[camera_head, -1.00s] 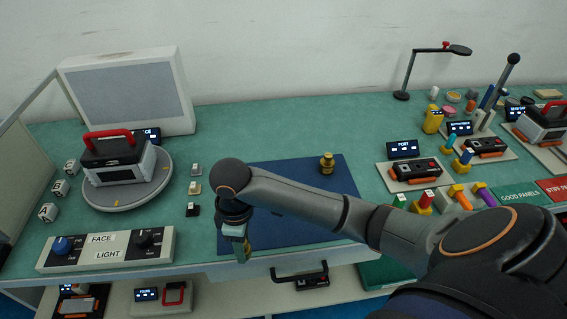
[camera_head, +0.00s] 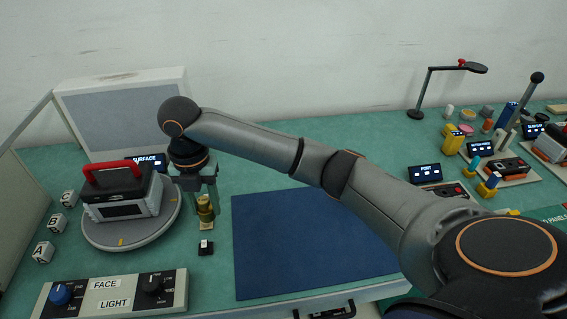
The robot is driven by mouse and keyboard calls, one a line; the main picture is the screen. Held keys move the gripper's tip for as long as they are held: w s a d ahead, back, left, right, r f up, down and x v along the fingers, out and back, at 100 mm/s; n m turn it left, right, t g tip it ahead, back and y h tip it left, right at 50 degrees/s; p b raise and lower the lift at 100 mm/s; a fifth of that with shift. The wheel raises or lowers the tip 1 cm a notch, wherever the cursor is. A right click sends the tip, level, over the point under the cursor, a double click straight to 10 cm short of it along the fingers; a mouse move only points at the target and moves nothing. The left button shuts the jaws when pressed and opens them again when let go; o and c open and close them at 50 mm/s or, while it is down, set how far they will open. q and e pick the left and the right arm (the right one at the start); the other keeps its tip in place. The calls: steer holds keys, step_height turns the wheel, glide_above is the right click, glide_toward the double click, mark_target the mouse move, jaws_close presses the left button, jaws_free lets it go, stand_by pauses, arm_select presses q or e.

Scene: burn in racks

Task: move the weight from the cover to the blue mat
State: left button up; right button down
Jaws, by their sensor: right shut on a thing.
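My right gripper (camera_head: 199,188) reaches in from the right and points down just right of the round turntable (camera_head: 105,244). It is shut on a brass weight (camera_head: 205,209), which hangs upright between the fingers. The blue mat (camera_head: 300,255) lies to the right of the gripper, its visible part bare; my arm crosses in front of its far edge. A black cover (camera_head: 122,188) with a red handle sits on a grey unit on the turntable. No weight shows on top of this cover. My left gripper is not in view.
A FACE/LIGHT knob panel (camera_head: 112,296) lies in front. Lettered cubes (camera_head: 43,252) stand at left, a grey screen box (camera_head: 125,110) behind. Devices and coloured parts crowd the right.

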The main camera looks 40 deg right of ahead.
steer(key=d+f, duration=0.2)
steer(key=d, duration=0.1)
steer(key=d+f, duration=0.2)
steer(key=d, duration=0.2)
steer(key=d+f, duration=0.2)
steer(key=d, duration=0.1)
steer(key=shift+s+d+f, duration=0.15)
steer(key=shift+s+f, duration=0.1)
steer(key=shift+f, duration=0.05)
steer(key=shift+d+f, duration=0.35)
steer(key=shift+f, duration=0.1)
steer(key=shift+s+d+f, duration=0.1)
steer(key=shift+d+f, duration=0.8)
steer(key=shift+f, duration=0.2)
steer(key=shift+a+f, duration=0.15)
steer(key=shift+f, duration=1.15)
steer(key=shift+f, duration=0.15)
steer(key=shift+c, duration=2.2)
jaws_free()
